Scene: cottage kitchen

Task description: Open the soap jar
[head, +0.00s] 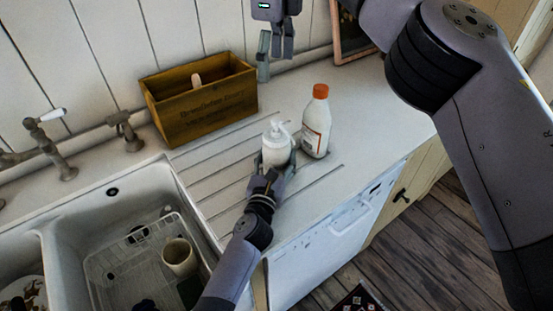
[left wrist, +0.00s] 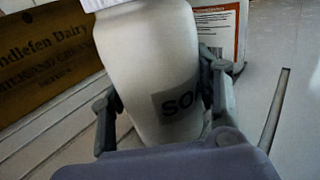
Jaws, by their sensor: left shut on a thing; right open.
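The top of the pump is out of that view. My right gripper (head: 274,48) is open and empty, hanging above the back of the counter, apart from the jar.
A white bottle with an orange cap (head: 317,125) stands close to the right of the jar. A wooden box (head: 205,112) is behind left. The sink (head: 80,222) holds a wire rack and a cup (head: 180,256). The counter to the right (head: 375,115) is clear.

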